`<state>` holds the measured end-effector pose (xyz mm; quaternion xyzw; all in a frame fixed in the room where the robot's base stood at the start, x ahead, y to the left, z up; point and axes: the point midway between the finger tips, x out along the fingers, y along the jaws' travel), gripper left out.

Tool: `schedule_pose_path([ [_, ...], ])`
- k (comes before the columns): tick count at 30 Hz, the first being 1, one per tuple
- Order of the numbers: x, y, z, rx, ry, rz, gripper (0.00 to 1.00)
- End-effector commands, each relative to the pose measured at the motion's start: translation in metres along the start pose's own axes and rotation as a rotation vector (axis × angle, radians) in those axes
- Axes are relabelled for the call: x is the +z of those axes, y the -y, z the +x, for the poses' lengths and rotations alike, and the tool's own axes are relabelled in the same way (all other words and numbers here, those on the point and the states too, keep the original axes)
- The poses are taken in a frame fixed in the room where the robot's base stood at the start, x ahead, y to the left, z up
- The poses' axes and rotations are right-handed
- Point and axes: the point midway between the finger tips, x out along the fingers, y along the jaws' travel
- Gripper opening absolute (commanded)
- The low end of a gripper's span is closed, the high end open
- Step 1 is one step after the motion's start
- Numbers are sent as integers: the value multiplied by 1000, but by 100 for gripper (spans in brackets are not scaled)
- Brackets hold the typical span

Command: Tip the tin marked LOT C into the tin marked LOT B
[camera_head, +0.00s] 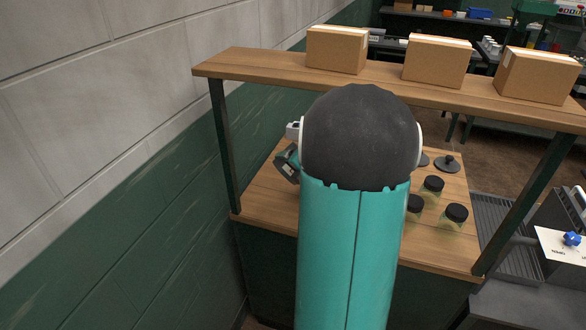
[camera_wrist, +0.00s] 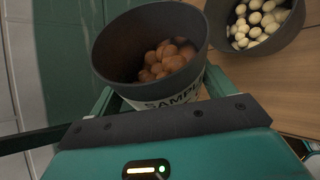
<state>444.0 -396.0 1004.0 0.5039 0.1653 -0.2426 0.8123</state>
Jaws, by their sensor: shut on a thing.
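In the wrist view, my gripper (camera_wrist: 158,95) is shut around a dark grey tin (camera_wrist: 112,48) holding several brown rounded pieces. Its pale label reads "SAMPL…"; the lot letter is hidden, so I cannot tell which lot it is. The tin looks tilted in this view. A second dark grey tin (camera_wrist: 283,38) holding several pale, egg-shaped pieces stands on the wooden top at the upper right, close to the held tin. Its label is not visible. In the head view my arm hides both tins.
In the head view, jars with black lids (camera_head: 455,214) and dark lid-like pieces (camera_head: 447,163) are on the wooden bench (camera_head: 262,205), right of my arm. A shelf (camera_head: 240,62) with cardboard boxes (camera_head: 337,48) crosses above. A wall (camera_head: 130,140) is close on the left.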

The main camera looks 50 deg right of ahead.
Motion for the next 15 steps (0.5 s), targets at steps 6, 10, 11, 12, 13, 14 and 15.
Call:
schedule_pose_path([
  [6, 5, 4, 0, 80, -87, 196, 53],
  [10, 7, 7, 1, 129, -139, 312, 53],
  [11, 7, 7, 1, 139, -151, 335, 53],
  [12, 8, 9, 1, 146, -159, 355, 53],
  [13, 8, 9, 1, 153, -166, 372, 53],
  [14, 9, 10, 1, 160, -173, 387, 53],
  [15, 9, 11, 1, 169, -183, 410, 53],
])
